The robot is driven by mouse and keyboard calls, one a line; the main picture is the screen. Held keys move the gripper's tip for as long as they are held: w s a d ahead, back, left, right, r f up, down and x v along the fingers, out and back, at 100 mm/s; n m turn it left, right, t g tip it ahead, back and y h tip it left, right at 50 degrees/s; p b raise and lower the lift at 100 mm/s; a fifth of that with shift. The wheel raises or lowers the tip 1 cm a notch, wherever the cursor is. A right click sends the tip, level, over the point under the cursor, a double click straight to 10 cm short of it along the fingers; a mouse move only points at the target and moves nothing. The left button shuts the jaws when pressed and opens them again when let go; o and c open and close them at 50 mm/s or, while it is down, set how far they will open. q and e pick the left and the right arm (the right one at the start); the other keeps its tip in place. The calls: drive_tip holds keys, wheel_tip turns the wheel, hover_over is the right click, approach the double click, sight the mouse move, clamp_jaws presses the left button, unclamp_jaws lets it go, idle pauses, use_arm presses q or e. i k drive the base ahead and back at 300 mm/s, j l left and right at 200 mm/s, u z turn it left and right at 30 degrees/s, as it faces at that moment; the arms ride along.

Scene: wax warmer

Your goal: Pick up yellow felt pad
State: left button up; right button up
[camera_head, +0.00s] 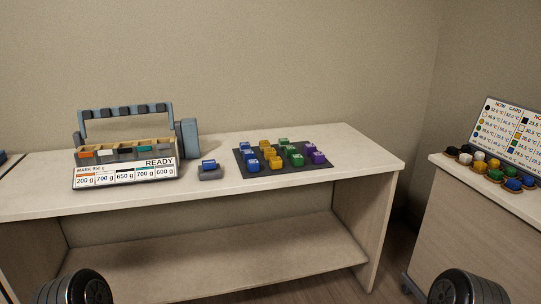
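Several small yellow blocks (275,162) sit in a column on a dark mat (303,171) on the long table, between blue blocks (252,166) and green blocks (297,160). Another yellow piece (479,167) is on the right counter among coloured pieces. I cannot tell at this size which yellow thing is the felt pad. Neither of my grippers is in view. Only dark rounded parts of my arms show at the bottom left and bottom right, well away from the blocks.
A warmer-like unit (125,171) with a READY panel stands on the table's left. A small blue-topped grey item (209,171) lies between it and the mat. A card board (513,137) stands on the right counter (465,190). The table's right end is bare.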

sight(268, 153)
drive_tip(key=i+l, duration=0.55)
drive_tip(key=i, duration=0.3)
drive_tip(key=i+l+z, duration=0.1)
drive_tip(key=i+l, duration=0.45)
drive_tip(key=i, duration=0.3)
